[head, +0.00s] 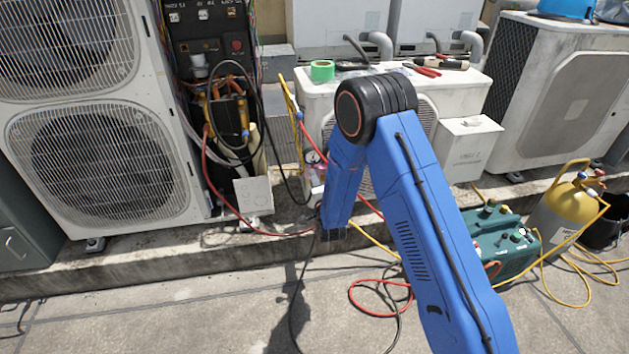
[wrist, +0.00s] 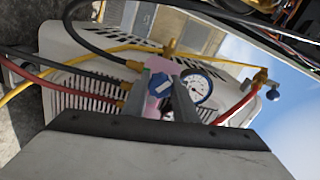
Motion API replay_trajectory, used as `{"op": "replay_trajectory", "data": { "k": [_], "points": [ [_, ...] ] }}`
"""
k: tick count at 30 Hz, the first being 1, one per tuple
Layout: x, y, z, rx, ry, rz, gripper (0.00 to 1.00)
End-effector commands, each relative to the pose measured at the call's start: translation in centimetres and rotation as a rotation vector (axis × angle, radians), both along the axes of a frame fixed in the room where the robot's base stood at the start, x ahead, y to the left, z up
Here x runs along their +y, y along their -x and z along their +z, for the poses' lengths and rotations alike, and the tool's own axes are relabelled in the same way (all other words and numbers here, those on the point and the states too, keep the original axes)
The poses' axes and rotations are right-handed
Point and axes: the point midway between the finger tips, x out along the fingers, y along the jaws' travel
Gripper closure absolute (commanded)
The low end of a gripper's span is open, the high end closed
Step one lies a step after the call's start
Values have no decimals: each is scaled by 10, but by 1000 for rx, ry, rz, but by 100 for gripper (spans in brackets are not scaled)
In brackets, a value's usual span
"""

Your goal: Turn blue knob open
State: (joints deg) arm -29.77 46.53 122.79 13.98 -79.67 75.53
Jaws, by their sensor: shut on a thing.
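The blue knob (wrist: 159,84) sits on the front of a pink gauge manifold (wrist: 154,104) in the wrist view. A round white gauge (wrist: 199,91) is just right of it. My gripper (wrist: 161,80) has its two grey fingers on either side of the blue knob and is shut on it. The knob's exact turn is too small to read. In the head view the pink manifold (head: 314,168) shows partly beside my blue arm, which hides the knob and my gripper's fingertips.
Red, yellow and black hoses run from the manifold. A yellow hose valve (wrist: 262,77) with another blue knob (wrist: 272,95) is at the right. A white condenser (head: 318,100) stands behind, with tools on top. A green pump (head: 503,245) and yellow cylinder (head: 567,212) stand at right.

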Motion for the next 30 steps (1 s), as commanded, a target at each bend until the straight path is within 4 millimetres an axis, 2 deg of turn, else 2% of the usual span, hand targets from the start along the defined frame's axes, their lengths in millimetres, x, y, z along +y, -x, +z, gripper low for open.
{"op": "replay_trajectory", "data": {
  "k": [30],
  "points": [
    [1,2,-1,-264,929,4,97]
  ]
}}
